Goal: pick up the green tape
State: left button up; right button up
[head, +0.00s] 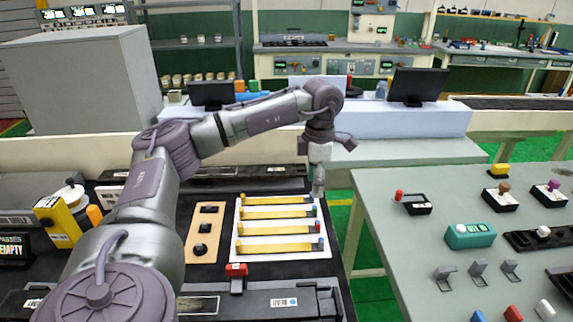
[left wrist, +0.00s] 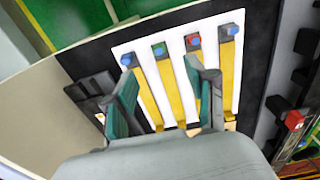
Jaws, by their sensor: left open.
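A white board (head: 285,248) holds several yellow strips with coloured ends. One strip has a green end (head: 314,211), which also shows in the left wrist view (left wrist: 158,49). Its neighbours have blue and red ends. No wholly green tape shows. My left gripper (head: 318,190) points down at the board's far right corner, near the strip ends. In the left wrist view my left gripper (left wrist: 162,70) has its two fingers spread, with the green-ended strip running between them in the picture. Nothing is held. Whether the fingers touch the board cannot be told. My right gripper is out of view.
A tan panel with black parts (head: 205,235) lies left of the board. A red-topped switch (head: 236,271) and a black case (head: 260,300) are in front. A grey table (head: 400,260) with switches and clips stands to the right, across a gap.

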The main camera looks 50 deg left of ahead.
aim_at(314, 207)
pick_arm(q)
notch_tip(314, 207, down, 8)
jog(key=shift+f+p, duration=0.25)
jog(key=shift+p, duration=0.4)
grip_shut()
